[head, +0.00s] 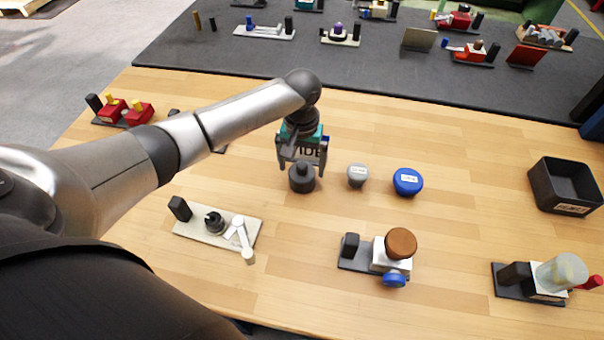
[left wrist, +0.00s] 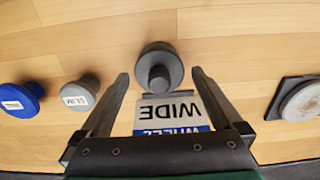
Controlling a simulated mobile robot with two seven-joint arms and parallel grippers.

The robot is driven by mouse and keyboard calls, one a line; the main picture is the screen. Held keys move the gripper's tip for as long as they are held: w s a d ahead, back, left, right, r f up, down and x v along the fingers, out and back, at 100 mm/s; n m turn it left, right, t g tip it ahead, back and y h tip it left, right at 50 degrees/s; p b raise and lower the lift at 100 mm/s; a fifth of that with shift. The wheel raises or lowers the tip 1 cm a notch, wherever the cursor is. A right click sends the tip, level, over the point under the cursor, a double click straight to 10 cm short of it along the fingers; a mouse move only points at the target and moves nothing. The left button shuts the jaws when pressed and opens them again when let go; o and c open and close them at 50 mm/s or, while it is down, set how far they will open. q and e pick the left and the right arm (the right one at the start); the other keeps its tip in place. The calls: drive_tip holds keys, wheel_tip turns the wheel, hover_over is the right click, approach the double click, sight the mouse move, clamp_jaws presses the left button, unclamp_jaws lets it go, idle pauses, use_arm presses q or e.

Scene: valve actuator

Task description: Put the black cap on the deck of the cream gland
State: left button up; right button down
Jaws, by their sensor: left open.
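The black cap (head: 302,180), a round dark disc with a knob on top, stands on the wooden table near the middle. It also shows in the left wrist view (left wrist: 159,62), its knob between the fingertips. My left gripper (head: 302,163) is open, its fingers on either side of the knob; I cannot tell whether they touch it. The cream gland (head: 190,227) is at the front left: a cream plate carrying a black block, a round black fitting and a white lever. My right gripper is not in view.
A sign reading WIDE (left wrist: 169,110) is behind the cap. A grey cap (head: 357,174) and a blue cap (head: 408,181) stand to its right. A black bin (head: 565,187) stands far right.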

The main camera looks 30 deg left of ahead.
sight(302, 172)
use_arm(q)
drive_tip(key=shift+f, duration=1.55)
drive_tip(key=shift+c, duration=0.4)
drive_tip(key=c, duration=1.4)
